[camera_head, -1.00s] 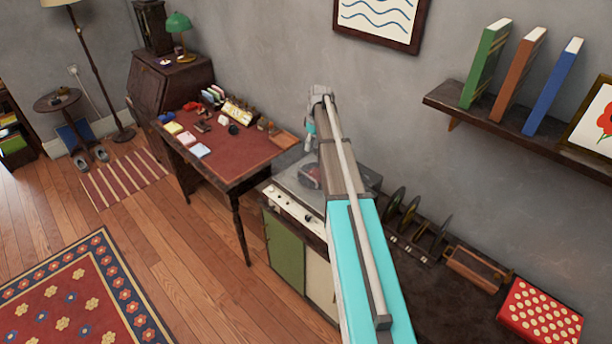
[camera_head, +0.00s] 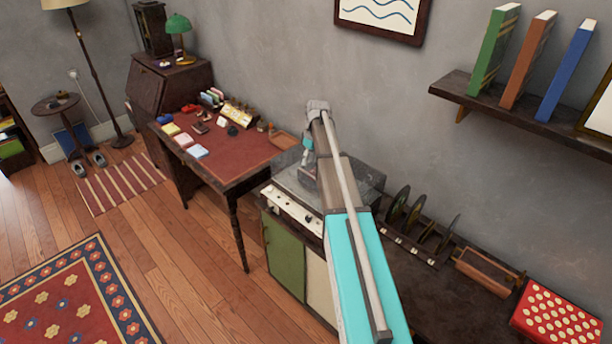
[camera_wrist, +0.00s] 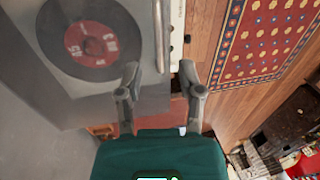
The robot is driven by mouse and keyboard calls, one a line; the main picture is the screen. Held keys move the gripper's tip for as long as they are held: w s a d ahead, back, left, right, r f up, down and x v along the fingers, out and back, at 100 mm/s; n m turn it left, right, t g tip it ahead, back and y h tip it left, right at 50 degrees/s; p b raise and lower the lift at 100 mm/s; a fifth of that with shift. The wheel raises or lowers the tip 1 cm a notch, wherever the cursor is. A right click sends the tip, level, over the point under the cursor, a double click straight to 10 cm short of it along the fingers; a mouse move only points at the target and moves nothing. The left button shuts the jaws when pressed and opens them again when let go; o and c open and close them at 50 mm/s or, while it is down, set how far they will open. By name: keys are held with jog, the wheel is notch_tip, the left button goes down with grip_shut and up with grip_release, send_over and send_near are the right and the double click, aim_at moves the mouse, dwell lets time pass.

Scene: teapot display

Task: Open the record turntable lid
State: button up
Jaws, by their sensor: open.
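The record turntable (camera_head: 290,207) stands on a low cabinet beside the desk, partly hidden behind my arm. Its clear lid (camera_head: 370,188) looks down over the deck. In the wrist view a black record with a red label (camera_wrist: 92,45) shows through the hazy lid. A thin pale bar, apparently the lid's handle (camera_wrist: 158,30), runs along the lid's front edge. My open gripper (camera_wrist: 159,76) is over that edge, with the bar's lower end showing between its fingertips. Contact cannot be told. In the head view my gripper (camera_head: 307,150) is small and above the turntable.
The desk (camera_head: 228,160) with small items stands left of the turntable. A record rack (camera_head: 420,225) and a red dotted box (camera_head: 555,318) are to the right. A wall shelf (camera_head: 520,122) with books is above. Open floor (camera_head: 195,260) lies in front.

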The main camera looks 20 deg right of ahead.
aim_at(307, 173)
jog(key=shift+s+a+f+b, duration=0.1)
jog(key=shift+a+f+b, duration=0.1)
jog(key=shift+f+b, duration=0.85)
jog(key=shift+s+a+f+b, duration=0.1)
jog(key=shift+a+f+b, duration=0.1)
jog(key=shift+f+b, duration=0.75)
jog(key=shift+f, duration=0.15)
